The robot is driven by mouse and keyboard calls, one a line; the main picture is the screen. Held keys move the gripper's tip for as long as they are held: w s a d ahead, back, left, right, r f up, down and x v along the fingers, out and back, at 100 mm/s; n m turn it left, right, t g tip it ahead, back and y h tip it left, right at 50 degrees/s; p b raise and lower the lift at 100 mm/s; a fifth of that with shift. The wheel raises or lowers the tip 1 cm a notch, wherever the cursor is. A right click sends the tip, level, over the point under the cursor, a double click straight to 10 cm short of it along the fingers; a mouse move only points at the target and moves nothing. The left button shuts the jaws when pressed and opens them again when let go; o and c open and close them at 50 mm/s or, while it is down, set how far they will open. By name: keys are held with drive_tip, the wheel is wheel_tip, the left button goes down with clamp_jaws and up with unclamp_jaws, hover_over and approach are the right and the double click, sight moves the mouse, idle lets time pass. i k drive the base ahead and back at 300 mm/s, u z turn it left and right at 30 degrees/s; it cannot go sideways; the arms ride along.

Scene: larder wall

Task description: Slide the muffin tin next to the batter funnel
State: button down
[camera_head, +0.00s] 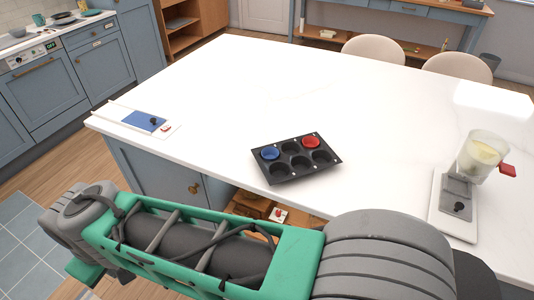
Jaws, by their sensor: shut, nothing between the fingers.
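The muffin tin (291,161) is dark, with several cups, and sits on the white counter near its front edge, around the middle of the view. A blue liner (270,153) is in one left cup and a red liner (311,142) is in the back right cup. The batter funnel (484,153) looks like a clear container of pale yellow batter with a red handle. It stands at the right on a white and grey base, well apart from the tin. My green and grey arm crosses the bottom of the view; my gripper is not in view.
The white counter (230,95) is clear between the tin and the funnel. A white board with a blue pad (144,121) lies at the left corner. Two pale chairs (374,48) stand behind the counter. Open shelving shows below the front edge.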

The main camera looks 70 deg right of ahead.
sight(294, 161)
drive_tip(key=z, duration=0.6)
drive_tip(key=i, duration=0.9)
drive_tip(key=u, duration=0.05)
